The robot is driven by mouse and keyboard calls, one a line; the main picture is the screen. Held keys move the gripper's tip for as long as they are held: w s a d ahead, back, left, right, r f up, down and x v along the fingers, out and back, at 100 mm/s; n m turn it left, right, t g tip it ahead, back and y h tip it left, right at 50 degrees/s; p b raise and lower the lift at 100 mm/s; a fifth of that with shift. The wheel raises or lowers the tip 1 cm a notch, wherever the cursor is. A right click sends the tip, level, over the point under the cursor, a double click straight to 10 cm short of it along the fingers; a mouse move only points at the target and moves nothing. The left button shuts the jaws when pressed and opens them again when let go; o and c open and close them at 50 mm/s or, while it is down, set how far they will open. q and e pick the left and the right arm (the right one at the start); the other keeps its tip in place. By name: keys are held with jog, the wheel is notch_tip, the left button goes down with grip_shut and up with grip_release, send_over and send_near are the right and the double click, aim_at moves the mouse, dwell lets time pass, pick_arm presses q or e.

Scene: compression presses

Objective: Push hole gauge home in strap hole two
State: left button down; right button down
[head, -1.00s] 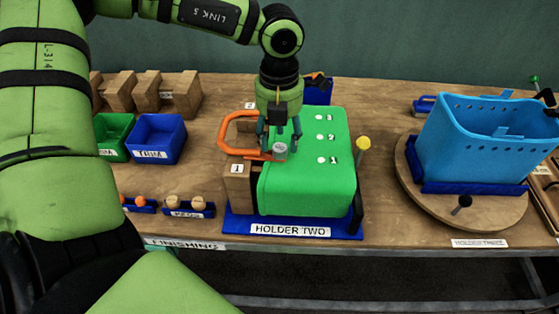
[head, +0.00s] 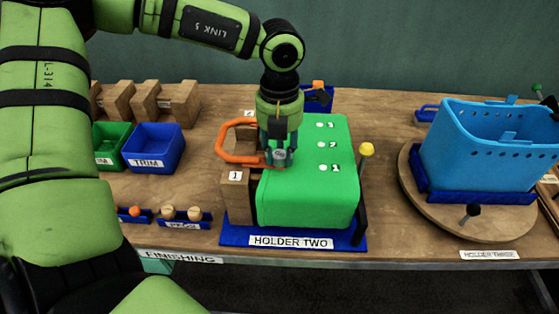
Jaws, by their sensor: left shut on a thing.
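My left gripper (head: 278,156) points down over the left part of the green block's top (head: 310,185). It is shut on a small grey piece (head: 279,153), apparently the hole gauge, mostly hidden between the fingers. The gauge is at the near end of the orange strap (head: 228,141), which loops out left of the block. The strap hole is hidden under the gauge and fingers, so I cannot tell how deep the gauge sits. The block rests in the blue holder labelled HOLDER TWO (head: 350,241). My right gripper is not in view.
A yellow-knobbed lever (head: 366,150) stands at the block's right side. A wooden block marked 1 (head: 236,198) stands at its left. Blue (head: 153,148) and green bins and small peg trays lie left. A light-blue basket (head: 485,150) sits on a round turntable at right.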

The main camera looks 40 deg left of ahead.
aim_at(279, 154)
pick_arm(q)
jog(key=shift+r, duration=0.15)
jog(key=shift+r, duration=0.25)
jog(key=shift+r+p, duration=0.35)
jog(key=shift+r, duration=0.05)
jog(key=shift+r, duration=0.3)
jog(key=shift+r, duration=0.4)
jog(key=shift+r+p, duration=0.8)
jog(key=shift+r, duration=1.2)
jog(key=shift+a, duration=0.1)
